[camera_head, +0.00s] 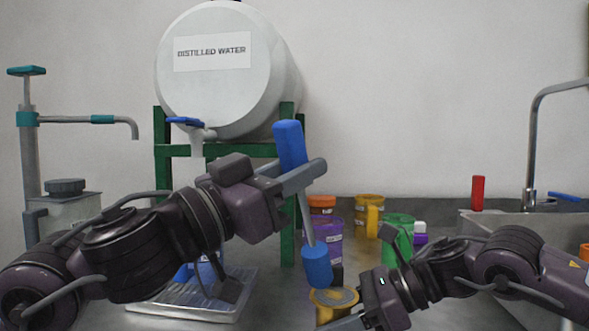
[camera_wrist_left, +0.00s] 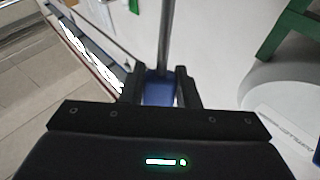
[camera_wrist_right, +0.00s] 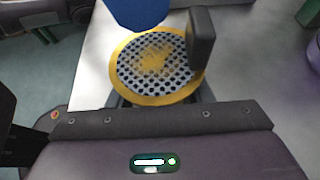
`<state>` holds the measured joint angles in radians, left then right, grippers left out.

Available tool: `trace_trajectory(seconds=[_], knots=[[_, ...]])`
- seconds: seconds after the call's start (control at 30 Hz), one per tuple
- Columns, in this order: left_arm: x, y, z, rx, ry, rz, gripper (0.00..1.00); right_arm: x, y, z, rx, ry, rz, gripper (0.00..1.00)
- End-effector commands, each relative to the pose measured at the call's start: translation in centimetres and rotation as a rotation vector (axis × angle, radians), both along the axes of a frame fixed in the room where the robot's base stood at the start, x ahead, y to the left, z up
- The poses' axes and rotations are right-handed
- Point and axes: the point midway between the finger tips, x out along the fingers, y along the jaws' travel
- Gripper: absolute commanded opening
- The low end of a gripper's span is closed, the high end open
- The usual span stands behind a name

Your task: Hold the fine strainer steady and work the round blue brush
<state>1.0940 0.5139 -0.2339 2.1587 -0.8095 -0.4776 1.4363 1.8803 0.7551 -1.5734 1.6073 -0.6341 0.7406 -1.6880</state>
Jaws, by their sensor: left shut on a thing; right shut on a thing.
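The round blue brush has a blue handle (camera_head: 289,143), a thin grey shaft and a round blue head (camera_head: 317,266). My left gripper (camera_head: 300,178) is shut on the handle, which also shows between its fingers in the left wrist view (camera_wrist_left: 160,88). The brush hangs slightly tilted, head down. The yellow-rimmed fine strainer (camera_head: 333,297) is held by my right gripper (camera_head: 348,321), shut on it. In the right wrist view, its perforated face (camera_wrist_right: 155,65) carries yellow-brown residue. The brush head (camera_wrist_right: 138,8) appears over the strainer's far edge; I cannot tell if they touch.
A distilled water barrel (camera_head: 225,85) rests on a green stand (camera_head: 160,150). A metal tray (camera_head: 190,308) lies below it. Purple (camera_head: 325,232), yellow (camera_head: 368,210) and green (camera_head: 398,235) containers stand behind the strainer. A sink (camera_head: 560,228) is at right.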

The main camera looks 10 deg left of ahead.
Motion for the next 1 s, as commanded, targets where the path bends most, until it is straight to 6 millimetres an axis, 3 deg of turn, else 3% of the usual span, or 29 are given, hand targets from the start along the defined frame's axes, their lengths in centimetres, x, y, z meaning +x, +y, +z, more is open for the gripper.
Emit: trace_trajectory(seconds=[0.8, 1.0], knots=[[0.0, 0.0, -1.5, -0.001, -0.001, 0.000, 0.06, 0.0, 0.0, 0.0, 0.000, 0.000, 0.000, 0.32], [-0.1, -1.3, -1.4, -0.002, 0.000, -0.003, 0.06, 0.0, 0.0, 0.0, 0.000, 0.000, 0.000, 0.32]])
